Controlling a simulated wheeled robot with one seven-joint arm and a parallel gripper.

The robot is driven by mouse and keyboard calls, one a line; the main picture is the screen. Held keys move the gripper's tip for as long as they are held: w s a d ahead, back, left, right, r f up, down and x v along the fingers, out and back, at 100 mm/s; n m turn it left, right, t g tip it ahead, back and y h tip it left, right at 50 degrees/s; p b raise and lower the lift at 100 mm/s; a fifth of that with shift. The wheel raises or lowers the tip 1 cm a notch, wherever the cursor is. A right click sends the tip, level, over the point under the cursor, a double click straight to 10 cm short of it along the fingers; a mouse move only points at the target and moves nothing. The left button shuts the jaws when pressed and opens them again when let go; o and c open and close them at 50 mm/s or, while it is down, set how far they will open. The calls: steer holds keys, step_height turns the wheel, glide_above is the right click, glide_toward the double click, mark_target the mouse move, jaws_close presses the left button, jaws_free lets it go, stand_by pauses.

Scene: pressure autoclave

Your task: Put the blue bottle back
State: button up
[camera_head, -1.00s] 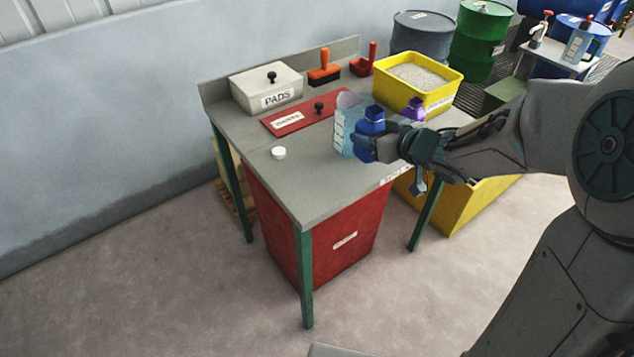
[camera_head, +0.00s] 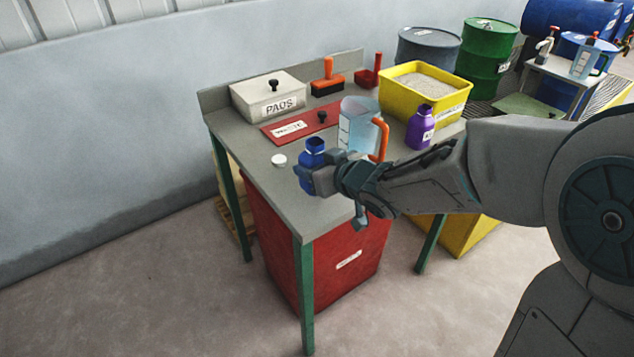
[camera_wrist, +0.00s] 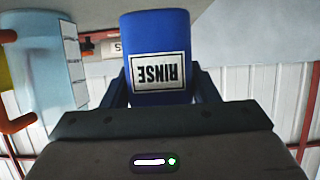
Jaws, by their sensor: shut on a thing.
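The blue bottle (camera_head: 312,153) is uncapped and upright in the head view, over the front part of the grey workbench (camera_head: 262,190). My gripper (camera_head: 314,178) is shut on it from the right side. In the wrist view the blue bottle (camera_wrist: 158,90) shows a white "RINSE" label, upside down, between my gripper's fingers (camera_wrist: 160,98). I cannot tell whether its base touches the bench. A small white cap (camera_head: 278,160) lies on the bench just left of the bottle.
A clear jug (camera_head: 357,124) with an orange handle stands behind my gripper. A purple bottle (camera_head: 420,128) and a yellow sand tub (camera_head: 410,98) are at the right.

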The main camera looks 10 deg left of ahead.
steer(key=shift+f+b, duration=0.65)
steer(key=shift+f, duration=1.05)
steer(key=shift+f, duration=0.2)
steer(key=o, duration=1.2)
steer(key=shift+r, duration=0.1)
steer(key=shift+r, duration=0.2)
steer(key=shift+p+v, duration=0.55)
steer(key=shift+v, duration=5.4)
